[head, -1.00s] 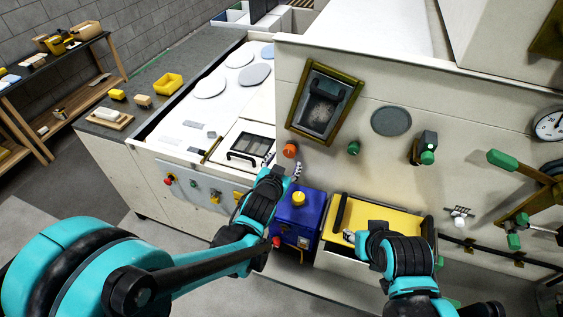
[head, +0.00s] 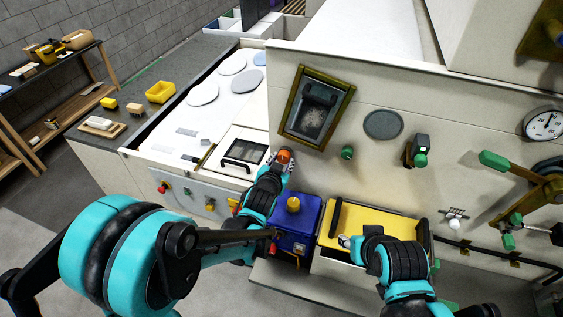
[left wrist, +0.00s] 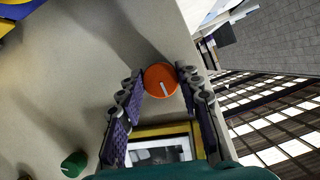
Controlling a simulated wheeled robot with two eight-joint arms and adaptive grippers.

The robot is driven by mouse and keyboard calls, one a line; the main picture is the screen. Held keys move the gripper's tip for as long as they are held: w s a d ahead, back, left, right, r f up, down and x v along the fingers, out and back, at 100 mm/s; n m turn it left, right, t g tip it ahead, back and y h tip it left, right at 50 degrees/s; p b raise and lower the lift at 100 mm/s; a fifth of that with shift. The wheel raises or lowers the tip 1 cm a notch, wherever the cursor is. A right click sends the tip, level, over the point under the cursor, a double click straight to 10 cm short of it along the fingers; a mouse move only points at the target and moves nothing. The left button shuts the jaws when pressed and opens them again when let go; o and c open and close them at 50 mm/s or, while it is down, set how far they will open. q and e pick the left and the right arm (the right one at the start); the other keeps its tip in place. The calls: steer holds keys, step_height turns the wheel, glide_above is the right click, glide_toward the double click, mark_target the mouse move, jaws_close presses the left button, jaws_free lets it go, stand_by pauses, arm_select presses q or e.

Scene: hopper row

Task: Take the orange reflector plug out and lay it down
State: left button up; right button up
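A blue box with a yellow cap (head: 293,204) stands just below my left gripper. The yellow bin (head: 385,222) with a black handle is to its right. Green knobs (head: 347,152) stick out of the panel.

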mark_target(282, 162)
arm_select(q)
jaws_close()
steer(key=shift+s, duration=0.15)
steer(key=shift+s+a+b, duration=0.15)
steer(key=shift+s+a, duration=0.1)
steer(key=shift+s, duration=0.4)
steer(key=shift+s+a+b, duration=0.15)
steer(key=shift+s+a, duration=0.05)
steer(key=shift+s, duration=0.45)
steer(key=shift+s+a, duration=0.2)
steer(key=shift+s, duration=0.35)
